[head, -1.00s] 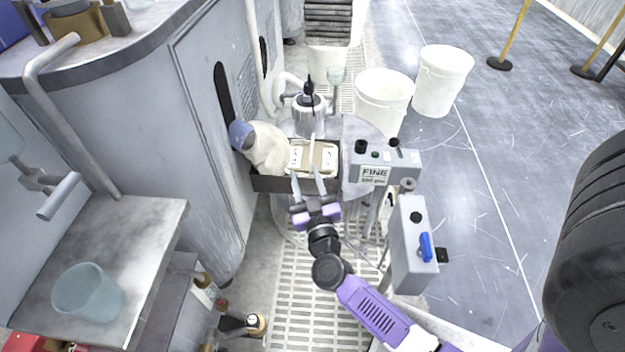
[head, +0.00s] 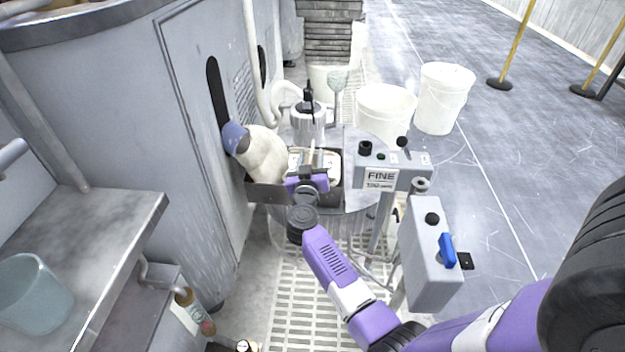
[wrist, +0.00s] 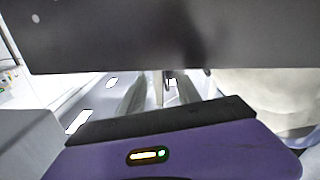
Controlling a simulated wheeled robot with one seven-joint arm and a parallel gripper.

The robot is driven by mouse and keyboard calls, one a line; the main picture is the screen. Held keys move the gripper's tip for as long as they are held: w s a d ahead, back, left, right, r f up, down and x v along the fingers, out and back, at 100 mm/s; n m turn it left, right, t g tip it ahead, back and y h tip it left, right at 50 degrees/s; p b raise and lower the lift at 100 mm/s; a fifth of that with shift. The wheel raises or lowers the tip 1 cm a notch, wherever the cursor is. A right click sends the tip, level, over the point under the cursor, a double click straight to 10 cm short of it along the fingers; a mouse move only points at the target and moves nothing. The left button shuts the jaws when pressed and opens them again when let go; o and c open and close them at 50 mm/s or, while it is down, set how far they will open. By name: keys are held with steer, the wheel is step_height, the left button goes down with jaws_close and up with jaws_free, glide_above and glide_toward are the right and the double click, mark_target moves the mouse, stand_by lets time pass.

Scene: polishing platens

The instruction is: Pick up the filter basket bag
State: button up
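A pale, flat packet (head: 330,165) lies in a dark open tray (head: 262,193) at the machine's front; my gripper hides much of it. A plump cream cloth bag (head: 263,158) with a blue top leans at the tray's left; its cream side also shows at right in the wrist view (wrist: 270,100). I cannot tell for sure which of the two is the filter basket bag. My gripper (head: 311,158) is over the packet, pointing into the tray. In the wrist view its fingers (wrist: 160,92) stand apart, with a narrow pale upright strip between them. No firm hold shows.
A control box labelled FINE (head: 385,178) stands just right of the tray. A grey box with a blue handle (head: 430,262) is nearer. White buckets (head: 443,100) stand behind. A tall grey cabinet (head: 205,160) closes the left side. Open floor lies to the right.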

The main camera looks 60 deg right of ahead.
mark_target(313, 142)
steer(key=b+x, duration=0.1)
steer(key=x, duration=0.2)
steer(key=shift+f+b, duration=0.2)
steer(key=shift+b, duration=0.15)
steer(key=shift+d+r, duration=0.15)
steer(key=shift+d, duration=0.05)
steer(key=shift+c, duration=0.4)
jaws_close()
stand_by(0.6)
